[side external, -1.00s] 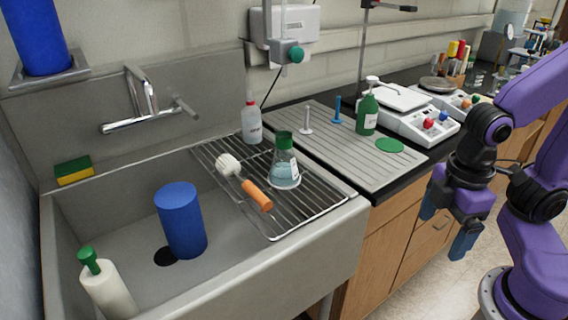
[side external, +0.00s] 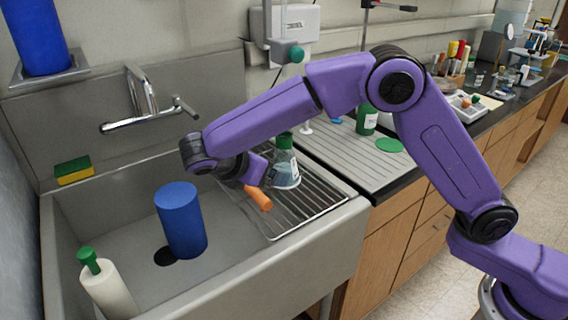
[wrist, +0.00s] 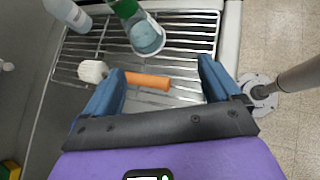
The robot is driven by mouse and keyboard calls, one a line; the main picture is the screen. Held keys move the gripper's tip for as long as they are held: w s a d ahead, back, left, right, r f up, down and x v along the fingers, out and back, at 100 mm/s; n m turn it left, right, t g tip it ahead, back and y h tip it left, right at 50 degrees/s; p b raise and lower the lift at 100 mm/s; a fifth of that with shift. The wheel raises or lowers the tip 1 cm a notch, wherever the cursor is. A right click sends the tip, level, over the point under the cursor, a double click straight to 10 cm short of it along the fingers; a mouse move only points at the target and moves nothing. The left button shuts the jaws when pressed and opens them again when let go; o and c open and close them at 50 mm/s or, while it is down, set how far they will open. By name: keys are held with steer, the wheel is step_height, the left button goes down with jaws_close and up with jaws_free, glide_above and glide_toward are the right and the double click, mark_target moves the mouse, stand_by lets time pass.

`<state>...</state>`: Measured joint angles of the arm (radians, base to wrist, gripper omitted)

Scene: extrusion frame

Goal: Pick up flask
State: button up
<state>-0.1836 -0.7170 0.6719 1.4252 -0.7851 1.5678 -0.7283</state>
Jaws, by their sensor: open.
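The flask (side external: 286,172) is clear glass with pale blue liquid, a white label and a green cap. It stands on the wire drying rack beside the sink. In the wrist view the flask (wrist: 145,34) lies beyond my fingertips, a little left of centre. My gripper (wrist: 164,72) is open and empty, with its two blue fingers apart. An orange-handled brush (wrist: 148,80) with a white head shows between the fingers. In the side view my forearm reaches over the rack, and my fingers are mostly hidden near the brush handle (side external: 259,199).
The wire rack (side external: 318,200) sits at the sink's right edge. A blue cylinder (side external: 180,222) and a white bottle with a green top (side external: 107,290) stand in the sink. A green pump bottle (side external: 367,118) is on the counter.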

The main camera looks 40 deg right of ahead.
mark_target(279, 149)
steer(key=w+a+n+h, duration=0.1)
steer(key=w+a+h, duration=0.2)
steer(key=w, duration=0.1)
steer(key=shift+t, duration=0.3)
steer(key=x, duration=1.2)
steer(key=shift+w+f, duration=0.2)
steer(key=shift+f, duration=0.2)
steer(key=shift+s+x, duration=0.2)
steer(key=shift+x, duration=2.45)
steer(key=shift+f, duration=0.1)
steer(key=c, duration=1.3)
steer(key=shift+r, duration=1.4)
steer(key=shift+s+d+r, duration=0.45)
steer(key=shift+s+r, duration=1.25)
steer(key=shift+s, duration=0.55)
steer(key=shift+s+d+r, duration=0.45)
steer(key=shift+s+r, duration=1.25)
steer(key=shift+s, duration=0.6)
steer(key=shift+s+d+r, duration=0.45)
steer(key=shift+s+r, duration=1.25)
steer(key=shift+s, duration=0.55)
